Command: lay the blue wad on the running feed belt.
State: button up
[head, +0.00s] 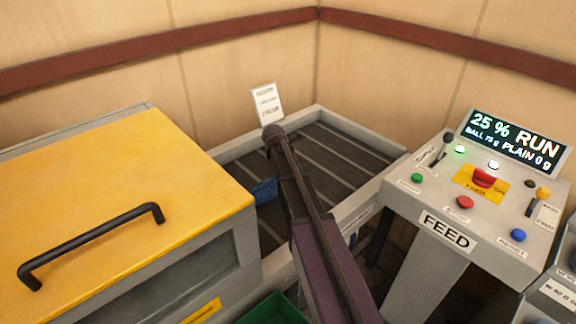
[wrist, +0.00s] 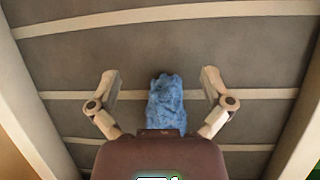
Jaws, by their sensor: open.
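The blue wad (wrist: 166,104) lies on the dark feed belt (wrist: 262,66) between my gripper's spread fingers, with a gap on each side in the wrist view. My gripper (wrist: 160,84) is open. In the head view the wad (head: 264,191) shows as a small blue patch on the belt (head: 336,158), left of my arm and close to the yellow-lidded box. My arm hides part of the belt, and the gripper's fingers are not clear in the head view. The belt has pale cross slats.
The feed panel (head: 447,222) stands right of the belt and its screen reads 25 % RUN. A yellow-lidded box (head: 110,190) with a black handle is at left. A pale frame (head: 350,125) edges the belt. A green bin (head: 272,309) sits low in front.

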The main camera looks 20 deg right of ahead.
jog(key=p+v, duration=0.7)
jog(key=v, duration=0.1)
dwell(0.4)
dwell(4.2)
jog(key=shift+s, duration=0.1)
jog(key=s+a+m+g+y, duration=0.1)
jog(key=s+a+m, duration=0.2)
jog(key=s+m, duration=0.4)
jog(key=s+a+f+m+y, duration=0.1)
jog(key=s+a+m, duration=0.2)
jog(key=s+m, duration=0.4)
jog(key=s+a+m+g+y, duration=0.1)
jog(key=s+a+m, duration=0.3)
jog(key=s+m, duration=0.4)
jog(key=s, duration=0.4)
jog(key=shift+f+g+y, duration=0.2)
jog(key=shift+g+y, duration=0.1)
jog(key=shift+y, duration=0.1)
